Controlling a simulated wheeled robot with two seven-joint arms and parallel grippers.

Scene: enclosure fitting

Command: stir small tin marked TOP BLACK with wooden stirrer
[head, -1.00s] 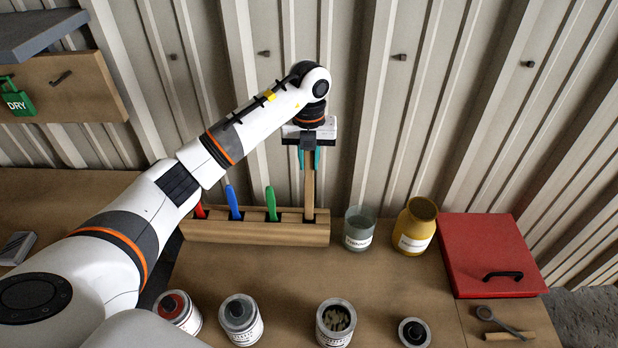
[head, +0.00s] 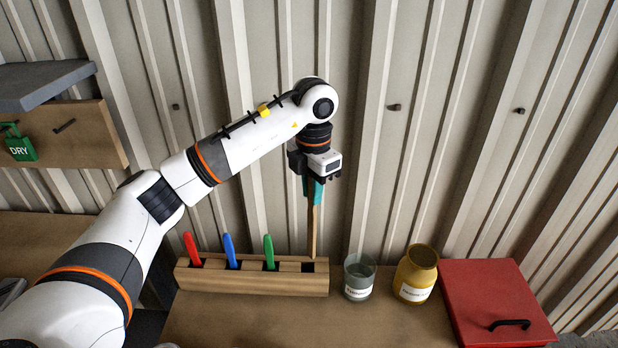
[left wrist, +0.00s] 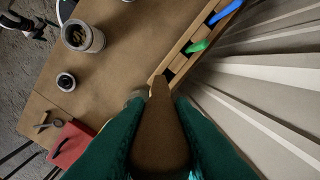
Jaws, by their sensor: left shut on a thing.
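My left gripper (head: 314,188) is shut on the wooden stirrer (head: 312,232), which hangs upright with its lower end just above an empty slot of the wooden rack (head: 250,283). In the left wrist view the stirrer (left wrist: 160,125) runs away from the camera between the green fingers (left wrist: 160,140). A small tin with a dark top (left wrist: 65,82) stands on the bench in that view; its label cannot be read, so I cannot tell if it is the TOP BLACK one. No tin of this row shows in the head view now. My right gripper is not in view.
Red (head: 191,249), blue (head: 230,251) and green (head: 269,251) handles stand in the rack. To its right are a grey glass jar (head: 359,277), a yellow jar (head: 416,274) and a red box (head: 495,302). A larger open tin (left wrist: 82,36) stands near the small one.

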